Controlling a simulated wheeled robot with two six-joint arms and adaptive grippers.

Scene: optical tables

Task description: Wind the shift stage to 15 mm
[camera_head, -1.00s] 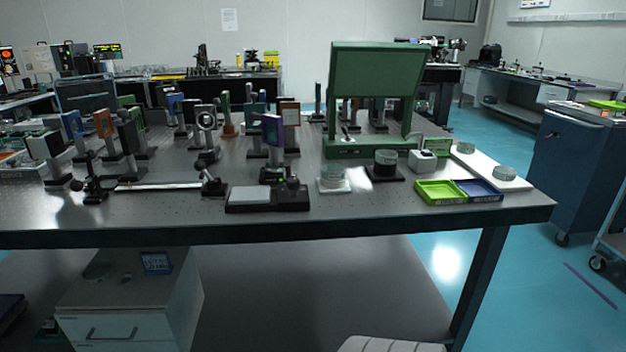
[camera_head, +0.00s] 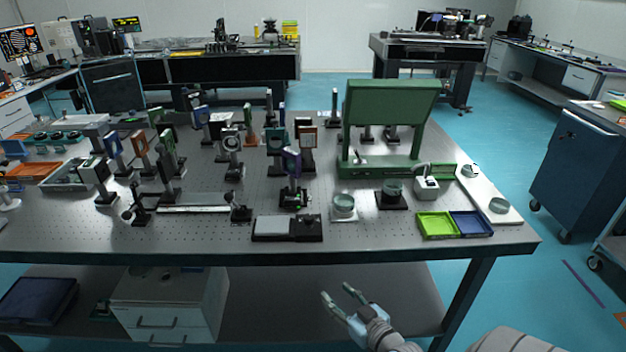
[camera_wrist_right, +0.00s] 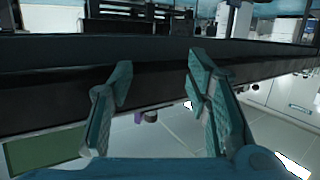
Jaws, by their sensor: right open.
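The shift stage is not labelled clearly enough for me to be sure of it. A purple-framed optic on a black stage (camera_head: 293,198) with a tiny green light stands near the table's front middle. In front of it lies a low black unit with a pale plate (camera_head: 275,228) and a dark block at its right end. I cannot read any scale. My right gripper (camera_head: 337,291) is open and empty, in front of and below the table's front edge. In the right wrist view its two fingers (camera_wrist_right: 160,66) are spread before the dark table edge. My left gripper is not in view.
The optical table (camera_head: 190,240) carries many post-mounted optics at left and centre. A green frame (camera_head: 390,105) stands at the back right. Lidded dishes and green (camera_head: 436,225) and blue (camera_head: 471,223) trays lie at front right. A drawer cabinet (camera_head: 170,305) sits below.

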